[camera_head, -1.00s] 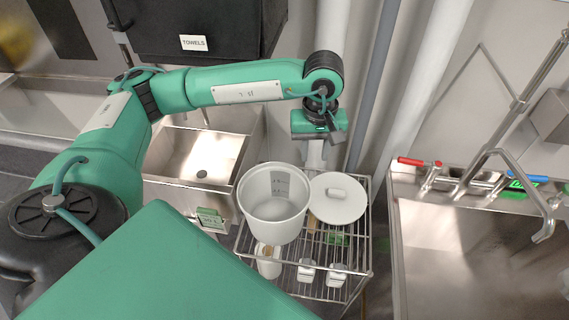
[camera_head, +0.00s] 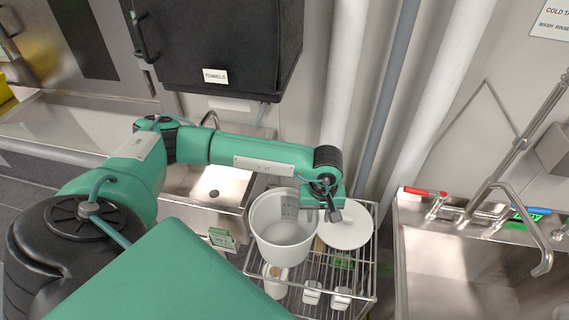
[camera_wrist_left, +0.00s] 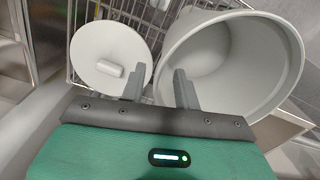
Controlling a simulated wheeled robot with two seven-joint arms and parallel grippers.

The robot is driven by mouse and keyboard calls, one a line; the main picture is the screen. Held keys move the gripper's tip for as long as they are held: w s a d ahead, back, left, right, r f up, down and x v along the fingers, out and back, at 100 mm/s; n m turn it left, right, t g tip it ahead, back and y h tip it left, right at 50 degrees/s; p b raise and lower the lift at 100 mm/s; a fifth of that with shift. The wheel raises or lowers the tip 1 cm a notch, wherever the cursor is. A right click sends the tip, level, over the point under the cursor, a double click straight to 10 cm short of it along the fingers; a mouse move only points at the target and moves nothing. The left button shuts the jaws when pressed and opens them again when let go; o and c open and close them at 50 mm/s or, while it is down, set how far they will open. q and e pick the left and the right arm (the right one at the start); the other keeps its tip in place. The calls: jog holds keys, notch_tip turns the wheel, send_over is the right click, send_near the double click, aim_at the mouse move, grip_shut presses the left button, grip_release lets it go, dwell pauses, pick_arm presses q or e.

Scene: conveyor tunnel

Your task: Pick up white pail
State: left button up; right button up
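The white pail (camera_head: 284,252) stands upright and open-topped on a wire rack, in the middle of the head view. A round white lid (camera_head: 350,230) with a handle lies on its right. My left gripper (camera_head: 332,214) is at the pail's right rim, between pail and lid. In the left wrist view its fingers (camera_wrist_left: 159,88) are apart, one on the lid side and one over the pail's (camera_wrist_left: 235,62) opening, with the near rim between them. Whether they touch the rim cannot be told. My right gripper is not in view.
The wire rack (camera_head: 368,268) also holds several small white containers below the pail. A steel sink with taps (camera_head: 440,258) is on the right. Another basin is behind on the left. A black towel box (camera_head: 215,40) hangs above, and pipes (camera_head: 343,90) run behind the rack.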

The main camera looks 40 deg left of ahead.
pick_arm(q)
jog(key=shift+f, duration=0.1)
grip_shut()
dwell(1.4)
